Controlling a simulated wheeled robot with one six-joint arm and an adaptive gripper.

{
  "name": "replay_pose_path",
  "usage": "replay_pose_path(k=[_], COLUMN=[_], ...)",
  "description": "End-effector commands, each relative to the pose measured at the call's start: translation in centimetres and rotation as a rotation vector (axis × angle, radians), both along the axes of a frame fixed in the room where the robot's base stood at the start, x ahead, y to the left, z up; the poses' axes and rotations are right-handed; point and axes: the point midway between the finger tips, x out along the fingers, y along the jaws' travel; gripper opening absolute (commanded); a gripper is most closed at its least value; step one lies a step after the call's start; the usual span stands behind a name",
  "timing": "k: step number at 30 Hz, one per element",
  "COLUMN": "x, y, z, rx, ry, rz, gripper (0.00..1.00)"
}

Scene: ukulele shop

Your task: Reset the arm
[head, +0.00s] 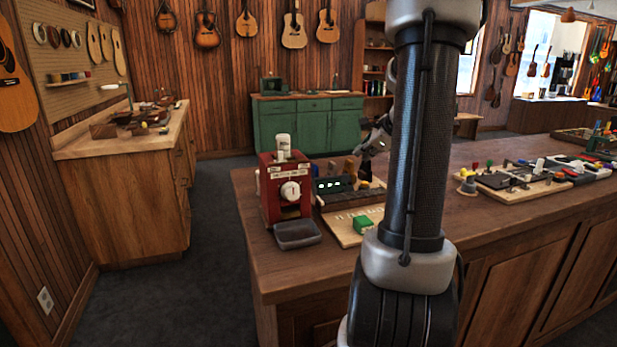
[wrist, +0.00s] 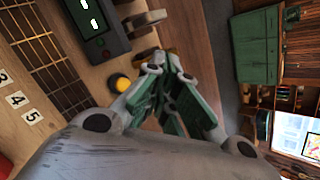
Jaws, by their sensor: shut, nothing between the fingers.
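My arm (head: 416,140) rises in front of the wooden counter (head: 480,235) in the head view and hides part of it. My gripper (head: 376,135) shows just left of the arm, above the counter's things. In the wrist view my gripper (wrist: 165,85) has its fingers together with nothing held. Its jaws are clear of the dark box with a lit display (wrist: 95,25), which appears beside them in that view.
A red machine (head: 285,190) with a white dial and a grey tray (head: 297,234) stand at the counter's left end. A green block (head: 363,224) sits on a light board nearby. Boards with small parts (head: 515,180) lie to the right. A green cabinet (head: 307,124) stands behind, across open floor.

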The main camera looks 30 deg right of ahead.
Motion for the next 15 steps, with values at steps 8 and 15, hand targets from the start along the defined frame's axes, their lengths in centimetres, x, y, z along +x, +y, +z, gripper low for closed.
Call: replay_pose_path(k=[8,15], x=[0.0,-6.0], y=[0.1,3.7], z=[0.0,-3.6], rx=[-0.031,-0.257], ry=[0.002,0.181], rz=[0.037,0.489], gripper=[0.0,0.0])
